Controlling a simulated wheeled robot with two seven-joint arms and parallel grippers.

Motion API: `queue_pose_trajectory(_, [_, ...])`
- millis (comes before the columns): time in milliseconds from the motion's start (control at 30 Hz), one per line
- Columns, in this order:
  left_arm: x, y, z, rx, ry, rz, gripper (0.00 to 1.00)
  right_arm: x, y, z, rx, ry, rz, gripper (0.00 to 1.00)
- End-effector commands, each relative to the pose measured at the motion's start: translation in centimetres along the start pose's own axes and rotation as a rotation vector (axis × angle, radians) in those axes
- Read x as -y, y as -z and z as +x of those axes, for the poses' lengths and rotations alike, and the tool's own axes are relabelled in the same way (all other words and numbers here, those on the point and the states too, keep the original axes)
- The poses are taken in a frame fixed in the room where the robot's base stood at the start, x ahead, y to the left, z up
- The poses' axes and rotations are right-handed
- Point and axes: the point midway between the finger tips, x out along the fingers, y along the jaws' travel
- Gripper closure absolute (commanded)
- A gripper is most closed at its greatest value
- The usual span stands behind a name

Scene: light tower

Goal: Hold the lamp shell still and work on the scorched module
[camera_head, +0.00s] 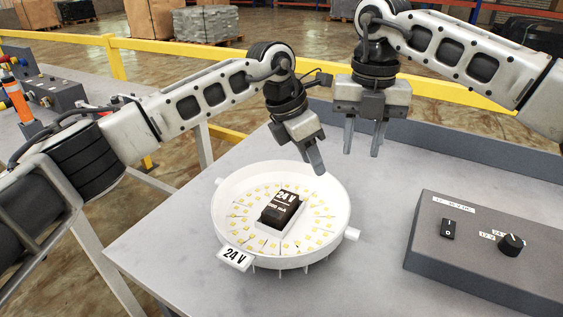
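My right gripper (361,150) is open and empty above the table, behind and right of the shell.
A grey control box (480,250) with a rocker switch (448,229) and a black knob (511,244) stands at the right. A raised ledge (450,138) runs along the table's back. The table between shell and box is clear. Another bench with equipment is at far left.

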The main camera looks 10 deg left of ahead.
Motion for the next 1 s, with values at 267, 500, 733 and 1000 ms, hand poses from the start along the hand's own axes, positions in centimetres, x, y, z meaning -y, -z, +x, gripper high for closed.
queue_pose_trajectory(267, [-0.4,5.2,-1.6,-0.356,-0.106,-0.045,0.64,0.0,0.0,0.1,0.0,0.0,0.0,0.68])
queue_pose_trajectory(500, [-0.3,5.5,-1.7,-0.376,-0.11,-0.049,0.64,0.1,0.1,2.8,-0.003,0.002,-0.001,0.68])
queue_pose_trajectory(733, [-0.3,5.5,-1.7,-0.374,-0.108,-0.048,0.64,0.0,0.1,7.4,-0.004,0.001,0.001,0.68])
queue_pose_trajectory(1000, [-0.3,5.5,-1.7,-0.373,-0.108,-0.048,0.64,0.0,0.0,12.6,-0.003,0.001,0.001,0.68])
